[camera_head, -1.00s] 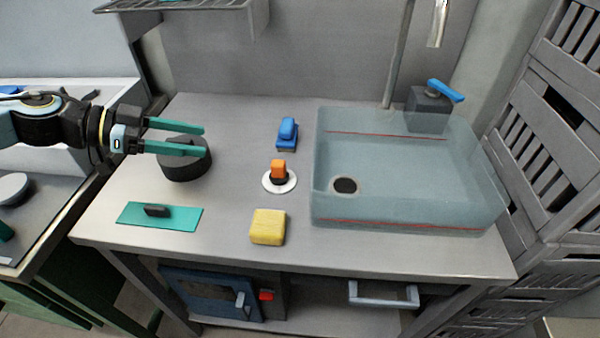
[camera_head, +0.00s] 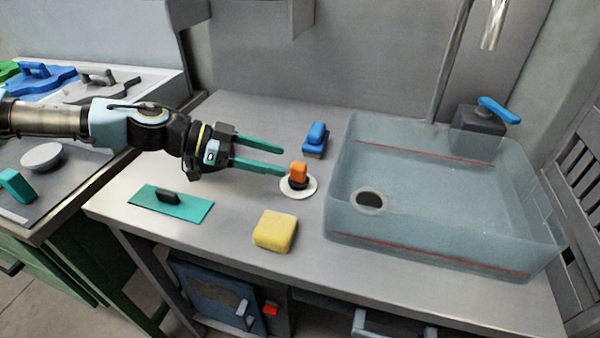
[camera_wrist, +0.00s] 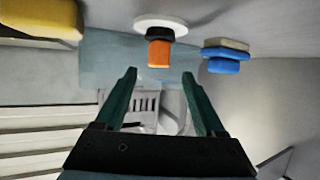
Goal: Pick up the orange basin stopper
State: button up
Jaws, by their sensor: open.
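The orange basin stopper (camera_head: 298,172) has an orange grip over a dark base. It sits upright on a white disc (camera_head: 311,190) on the counter, left of the basin. My gripper (camera_head: 282,160) is open, with its two green fingers pointing right toward the stopper. The nearer finger's tip is close to the stopper in the head view; I cannot tell whether it touches. In the wrist view the stopper (camera_wrist: 159,50) appears upside down, beyond and above the open fingers (camera_wrist: 162,76), with nothing between them.
The translucent basin (camera_head: 440,215) with a blue-handled tap (camera_head: 498,110) stands right of the stopper. A blue-handled brush-like item (camera_head: 316,138) lies behind it, a yellow sponge (camera_head: 275,230) in front. A green squeegee-like plate (camera_head: 185,205) lies front left.

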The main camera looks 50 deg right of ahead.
aim_at(297, 165)
jog(key=p+x, duration=0.1)
jog(key=x, duration=0.1)
jog(key=p+x, duration=0.2)
jog(key=x, duration=0.1)
jog(key=shift+s+d+r, duration=0.1)
jog(key=shift+s, duration=0.25)
jog(key=shift+s+d, duration=0.1)
jog(key=shift+c, duration=0.3)
grip_shut()
